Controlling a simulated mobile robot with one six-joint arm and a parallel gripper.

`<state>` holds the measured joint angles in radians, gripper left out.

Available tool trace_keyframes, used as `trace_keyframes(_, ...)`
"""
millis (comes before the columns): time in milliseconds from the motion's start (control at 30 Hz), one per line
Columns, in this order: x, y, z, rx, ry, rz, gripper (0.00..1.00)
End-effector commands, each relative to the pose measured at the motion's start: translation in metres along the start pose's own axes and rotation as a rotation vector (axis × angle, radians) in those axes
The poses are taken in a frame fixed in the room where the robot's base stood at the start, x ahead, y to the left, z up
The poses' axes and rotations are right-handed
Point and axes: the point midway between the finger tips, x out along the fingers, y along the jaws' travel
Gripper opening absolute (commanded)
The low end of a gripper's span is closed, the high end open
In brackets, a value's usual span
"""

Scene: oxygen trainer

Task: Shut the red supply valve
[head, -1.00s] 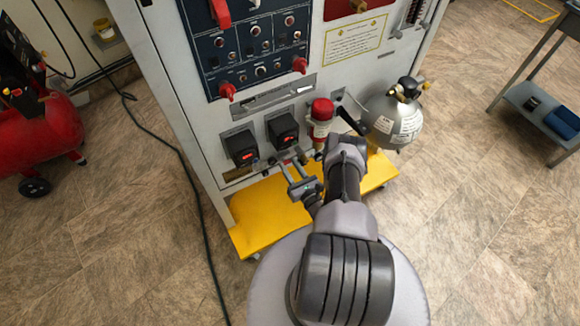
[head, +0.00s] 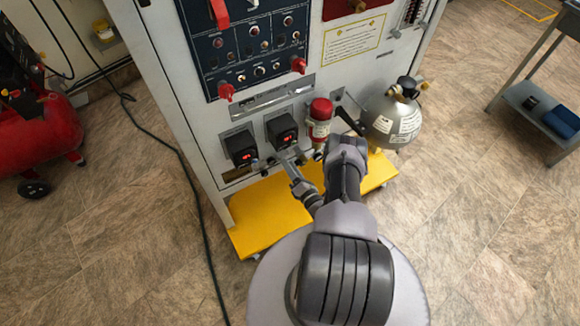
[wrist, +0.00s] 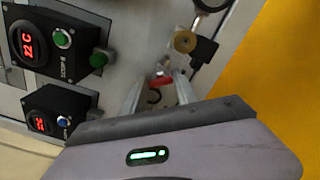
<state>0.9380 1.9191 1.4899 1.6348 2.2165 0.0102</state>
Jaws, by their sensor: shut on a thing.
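The red supply valve's handle (wrist: 162,81) shows in the wrist view as a small red piece between my finger ends. My gripper (wrist: 158,88) is shut on it, one finger on each side. A dark curved part lies just below the red piece, between the fingers. In the head view my gripper (head: 288,158) reaches to the low front of the panel, below the two black display boxes. The red handle cannot be made out there, hidden by the gripper.
Two black boxes with red digits (head: 281,131) sit just above my gripper. A red-capped cylinder (head: 320,118) and a grey tank (head: 391,122) are to the right. A yellow base plate (head: 262,215) lies below. A brass round fitting (wrist: 185,41) is near the fingers.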

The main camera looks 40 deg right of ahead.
Motion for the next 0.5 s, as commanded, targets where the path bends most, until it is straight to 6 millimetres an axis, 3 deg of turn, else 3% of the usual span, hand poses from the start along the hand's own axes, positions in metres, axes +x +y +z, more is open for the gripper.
trace_keyframes(500, 0.0018, -0.0011, 0.0015, 0.426, -0.002, 0.005, 0.0)
